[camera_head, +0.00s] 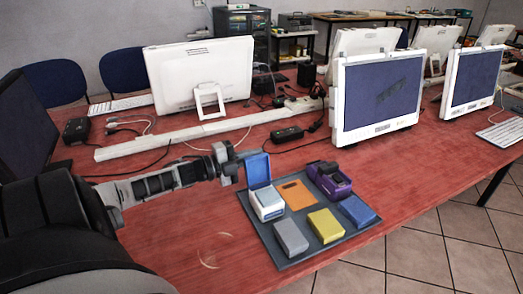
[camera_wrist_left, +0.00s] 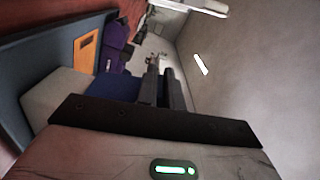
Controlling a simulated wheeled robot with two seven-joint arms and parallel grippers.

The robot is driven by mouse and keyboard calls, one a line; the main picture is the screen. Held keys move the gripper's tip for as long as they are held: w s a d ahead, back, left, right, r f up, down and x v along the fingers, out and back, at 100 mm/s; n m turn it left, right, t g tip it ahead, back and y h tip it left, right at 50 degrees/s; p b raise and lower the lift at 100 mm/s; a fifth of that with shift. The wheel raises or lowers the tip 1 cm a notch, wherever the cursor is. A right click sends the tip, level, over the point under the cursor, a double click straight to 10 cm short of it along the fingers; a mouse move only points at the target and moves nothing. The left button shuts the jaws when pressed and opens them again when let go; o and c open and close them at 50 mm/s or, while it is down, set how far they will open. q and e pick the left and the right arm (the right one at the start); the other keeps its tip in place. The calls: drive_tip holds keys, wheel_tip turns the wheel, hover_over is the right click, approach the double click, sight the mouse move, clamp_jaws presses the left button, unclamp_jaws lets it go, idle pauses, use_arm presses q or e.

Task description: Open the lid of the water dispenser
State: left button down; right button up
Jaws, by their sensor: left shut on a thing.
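A small white box (camera_head: 267,204) stands at the left of a dark grey tray (camera_head: 283,259). Its blue lid (camera_head: 258,169) stands raised, roughly upright, above the box's back edge. Nothing else in view looks like a water dispenser. My left gripper (camera_head: 238,163) reaches in from the left and is shut on the lid's left side. In the left wrist view its fingers (camera_wrist_left: 164,85) are close together at the blue lid (camera_wrist_left: 108,88), and the exact contact is partly hidden. My right gripper is not in view.
The tray also holds an orange plate (camera_head: 297,194), a purple holder (camera_head: 328,180), a blue box (camera_head: 357,210), a yellow box (camera_head: 326,223) and a grey box (camera_head: 291,238). A monitor (camera_head: 378,92) stands behind it. Cables and a white cable duct (camera_head: 190,133) lie behind my left arm.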

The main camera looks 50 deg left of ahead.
use_arm(q)
drive_tip(key=shift+a+f, duration=0.3)
drive_tip(key=shift+a, duration=0.05)
idle(0.3)
drive_tip(key=c, duration=1.5)
unclamp_jaws()
drive_tip(key=shift+c, duration=0.2)
drive_tip(key=shift+w, duration=0.1)
drive_tip(key=p+v, duration=0.1)
drive_tip(key=v, duration=1.5)
drive_tip(key=shift+d, duration=0.1)
